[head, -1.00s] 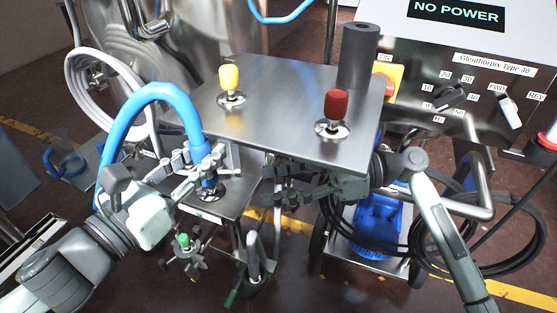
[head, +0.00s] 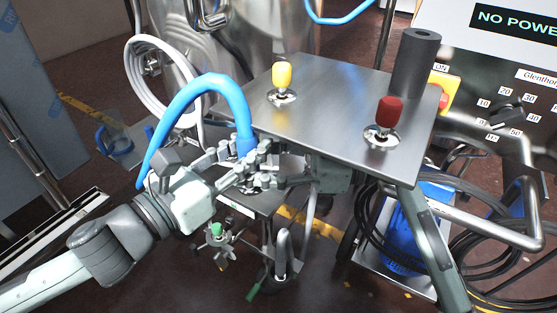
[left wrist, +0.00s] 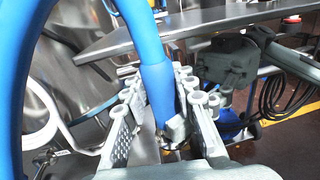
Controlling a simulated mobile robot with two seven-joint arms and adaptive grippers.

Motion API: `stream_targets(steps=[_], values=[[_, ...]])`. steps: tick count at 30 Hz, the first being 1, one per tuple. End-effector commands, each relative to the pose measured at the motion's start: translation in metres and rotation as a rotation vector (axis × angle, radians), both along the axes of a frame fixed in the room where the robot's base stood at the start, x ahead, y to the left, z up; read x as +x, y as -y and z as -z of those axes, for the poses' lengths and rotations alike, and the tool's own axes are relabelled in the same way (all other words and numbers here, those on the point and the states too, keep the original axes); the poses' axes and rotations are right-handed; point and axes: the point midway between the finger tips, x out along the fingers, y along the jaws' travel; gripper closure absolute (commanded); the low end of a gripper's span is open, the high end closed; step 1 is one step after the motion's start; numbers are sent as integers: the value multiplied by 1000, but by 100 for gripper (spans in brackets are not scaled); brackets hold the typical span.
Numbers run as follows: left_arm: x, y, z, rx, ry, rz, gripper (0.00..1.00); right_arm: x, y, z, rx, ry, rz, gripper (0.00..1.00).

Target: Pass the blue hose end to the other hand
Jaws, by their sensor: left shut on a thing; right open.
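The blue hose (head: 207,84) arches up from my left arm and comes down to its end (head: 244,143) beside the left edge of the steel tabletop. My left gripper (head: 247,155) is shut on the hose end, which points down. In the left wrist view the hose end (left wrist: 158,88) stands between the left fingers, with a metal fitting at its lower tip. My right gripper (head: 266,173) reaches in from the right, under the tabletop. It is open, with its fingers at the hose end just below the left fingers. Whether they touch the hose is hidden.
The steel tabletop (head: 335,103) carries a yellow knob (head: 283,76), a red knob (head: 389,112) and a dark cylinder (head: 415,65); its edge overhangs my right gripper. A lower metal shelf (head: 258,203) lies beneath the grippers. A control box stands at the right.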

Motion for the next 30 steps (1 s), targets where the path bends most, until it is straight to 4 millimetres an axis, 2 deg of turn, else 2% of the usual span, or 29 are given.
stream_targets(steps=[4,12,25,30], values=[[0,0,-1,0,2,1,100,0,-9,0,1,-1,-2,48],[0,0,-1,0,2,1,100,0,-9,0,0,0,-1,48],[0,0,-1,0,2,1,100,0,-9,0,0,0,0,100],[0,0,-1,0,2,1,100,1,-9,0,0,0,1,100]])
